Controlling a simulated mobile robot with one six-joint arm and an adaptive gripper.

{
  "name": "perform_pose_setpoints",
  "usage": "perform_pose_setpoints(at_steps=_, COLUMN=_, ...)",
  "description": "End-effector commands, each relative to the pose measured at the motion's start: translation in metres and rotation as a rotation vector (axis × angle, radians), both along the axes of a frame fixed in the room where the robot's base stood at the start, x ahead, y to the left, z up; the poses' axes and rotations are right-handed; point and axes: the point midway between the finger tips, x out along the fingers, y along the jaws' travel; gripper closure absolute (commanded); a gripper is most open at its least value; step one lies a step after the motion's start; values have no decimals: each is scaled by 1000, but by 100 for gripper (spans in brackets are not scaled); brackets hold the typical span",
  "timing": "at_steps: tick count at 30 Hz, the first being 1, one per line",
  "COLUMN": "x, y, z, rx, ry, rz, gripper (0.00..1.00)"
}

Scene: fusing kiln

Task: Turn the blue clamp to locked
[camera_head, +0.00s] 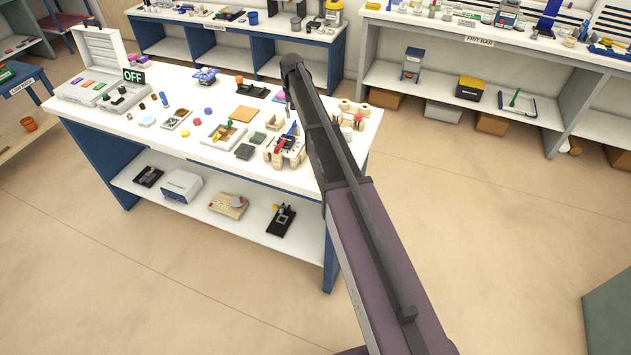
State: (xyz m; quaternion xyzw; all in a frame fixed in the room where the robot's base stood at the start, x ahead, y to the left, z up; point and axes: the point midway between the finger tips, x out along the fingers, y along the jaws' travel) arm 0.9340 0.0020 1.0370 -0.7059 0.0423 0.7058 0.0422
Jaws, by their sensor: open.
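A small fixture (286,148) stands near the front right of the white workbench. It has a red part on top and tan blocks around it. A small blue lever-like piece (293,129) rises at its back and looks like the blue clamp. It is too small to tell whether it is turned to locked. My dark arm crosses the bench's right end just beside the fixture and may hide part of it. I cannot make out my gripper's fingers.
The white workbench (245,177) is crowded with small parts. A sign reading OFF (134,76) stands by a grey case (97,48) at left. A lower shelf (204,215) holds several devices. Other benches line the back. The floor (480,240) at right is clear.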

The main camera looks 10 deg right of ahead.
Motion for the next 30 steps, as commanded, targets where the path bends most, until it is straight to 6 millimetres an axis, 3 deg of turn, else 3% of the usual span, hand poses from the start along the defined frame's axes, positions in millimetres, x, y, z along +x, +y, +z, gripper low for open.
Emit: perform_pose_setpoints(at_steps=30, x=0, y=0, z=89, rx=0, ry=0, rz=-1, gripper=56)
